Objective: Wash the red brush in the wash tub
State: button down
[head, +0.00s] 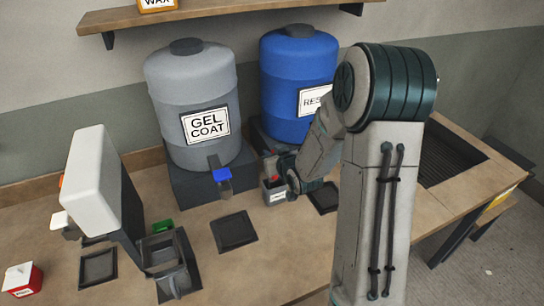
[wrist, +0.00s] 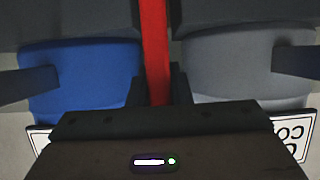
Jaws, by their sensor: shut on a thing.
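The red brush shows in the wrist view as a red bar (wrist: 155,45) running down between the fingers of my gripper (wrist: 158,92). My gripper is shut on it. The brush's bristles are not visible. No vessel is readable as the wash tub.
A grey GEL COAT drum (head: 192,95) with a blue tap and a blue drum (head: 298,85) stand at the back. Dark square pads lie on the bench, one (head: 234,231) in the middle. A dark recess (head: 450,160) is at right.

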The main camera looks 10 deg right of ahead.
notch_tip(320, 180, up, 8)
jog(key=p, duration=0.2)
jog(key=shift+r, duration=0.15)
dwell(0.4)
dwell(1.3)
